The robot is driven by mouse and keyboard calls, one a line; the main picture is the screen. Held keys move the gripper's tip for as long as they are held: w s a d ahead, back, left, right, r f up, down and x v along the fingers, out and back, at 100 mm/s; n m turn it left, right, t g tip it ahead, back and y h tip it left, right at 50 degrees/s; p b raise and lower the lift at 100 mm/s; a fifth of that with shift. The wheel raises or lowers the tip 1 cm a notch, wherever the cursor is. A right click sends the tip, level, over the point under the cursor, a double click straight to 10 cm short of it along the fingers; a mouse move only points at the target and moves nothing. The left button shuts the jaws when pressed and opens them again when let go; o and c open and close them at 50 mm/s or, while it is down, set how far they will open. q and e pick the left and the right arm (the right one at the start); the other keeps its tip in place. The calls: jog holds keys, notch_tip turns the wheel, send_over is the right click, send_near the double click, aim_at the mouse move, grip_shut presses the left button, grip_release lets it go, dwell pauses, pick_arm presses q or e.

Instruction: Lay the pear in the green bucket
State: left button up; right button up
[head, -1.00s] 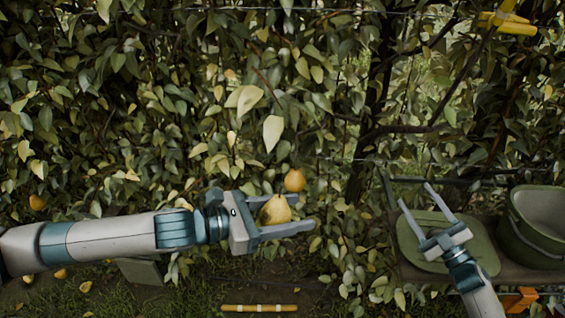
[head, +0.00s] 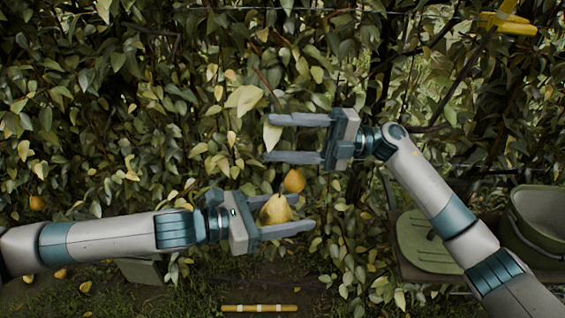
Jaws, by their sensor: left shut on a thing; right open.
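A yellow-green pear (head: 276,209) sits between the fingers of my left gripper (head: 305,212), in the lower middle of the head view, in front of the foliage. The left gripper is shut on it. My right gripper (head: 268,138) is open, above the left one, its fingers pointing left. A pale leaf shows between its fingertips; whether they touch it I cannot tell. The green bucket (head: 520,243) stands at the far right on a bench, its inside partly visible and its right side cut off by the frame.
An orange pear (head: 294,181) hangs between the two grippers. A flat green pad (head: 420,247) lies on the bench left of the bucket, partly hidden by my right arm. A yellow banded stick (head: 259,308) lies on the ground. Dense leaves fill the background.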

aim_at(276, 212)
jog(key=s+a+n+g+h, duration=0.1)
jog(key=s+a+n+h, duration=0.5)
jog(key=s+h, duration=0.4)
jog(key=d+t+h, duration=0.1)
jog(key=h, duration=0.1)
jog(key=w+d+f+t+h, duration=0.1)
jog(key=d+h, duration=0.1)
jog(key=w+d+t+h, duration=0.1)
jog(key=d+h, duration=0.1)
jog(key=shift+w+f+h, duration=0.15)
jog(key=shift+w+h, duration=0.05)
jog(key=shift+h, duration=0.1)
jog(key=shift+w+d+t+h, duration=0.45)
jog(key=shift+d+t+h, duration=0.15)
jog(key=shift+d+t, duration=0.15)
jog(key=f, duration=0.7)
jog(key=s+a+f, duration=0.1)
jog(key=f, duration=0.3)
jog(key=shift+s+a+f, duration=0.1)
jog(key=shift+f, duration=0.2)
